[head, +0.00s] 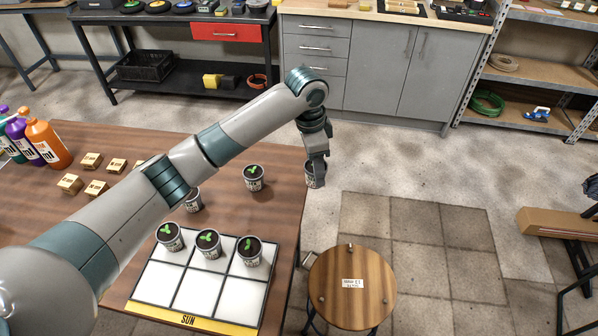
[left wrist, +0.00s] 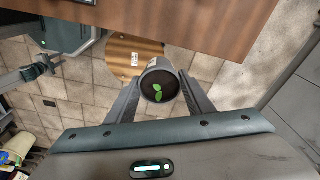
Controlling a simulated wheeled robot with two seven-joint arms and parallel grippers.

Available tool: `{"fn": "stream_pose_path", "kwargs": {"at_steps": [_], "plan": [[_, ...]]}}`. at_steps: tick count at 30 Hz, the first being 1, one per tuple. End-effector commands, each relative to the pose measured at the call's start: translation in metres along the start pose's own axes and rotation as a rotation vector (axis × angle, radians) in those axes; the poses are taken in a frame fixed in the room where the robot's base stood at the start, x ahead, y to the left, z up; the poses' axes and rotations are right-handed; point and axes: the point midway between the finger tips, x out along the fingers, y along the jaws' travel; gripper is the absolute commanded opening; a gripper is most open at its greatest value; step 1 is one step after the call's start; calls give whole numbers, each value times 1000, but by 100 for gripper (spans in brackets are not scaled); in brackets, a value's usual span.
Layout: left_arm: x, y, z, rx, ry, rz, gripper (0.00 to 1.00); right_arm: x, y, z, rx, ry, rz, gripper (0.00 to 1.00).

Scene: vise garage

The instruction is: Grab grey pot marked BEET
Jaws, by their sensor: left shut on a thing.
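My left gripper (head: 317,178) is shut on a small grey pot (head: 310,170) just off the right edge of the table, above the floor. In the left wrist view the pot (left wrist: 159,86) sits between both fingers, with dark soil and a green two-leaf seedling. Its marking is not readable, so I cannot tell whether it says BEET. Similar pots stand on the table: one near the right edge (head: 254,178) and one partly behind my arm (head: 194,200). Three more stand in the back row of the SUN tray (head: 189,320). My right gripper does not show clearly in either view.
The brown table (head: 285,195) carries several small wooden blocks (head: 90,160) and bottles (head: 47,143) at the left. A round wooden stool (head: 350,300) with a small label stands right of the tray. A workbench and grey cabinets (head: 370,60) stand behind.

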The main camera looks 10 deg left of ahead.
Motion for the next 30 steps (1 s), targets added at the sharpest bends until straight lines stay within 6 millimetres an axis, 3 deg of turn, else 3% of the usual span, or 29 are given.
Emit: {"fn": "stream_pose_path", "kwargs": {"at_steps": [9, 30], "plan": [[-17, 23, -27, 2, 2, 0, 23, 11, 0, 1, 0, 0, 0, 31], [-19, 26, -30, 2, 0, 1, 23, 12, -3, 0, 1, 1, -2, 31]]}}
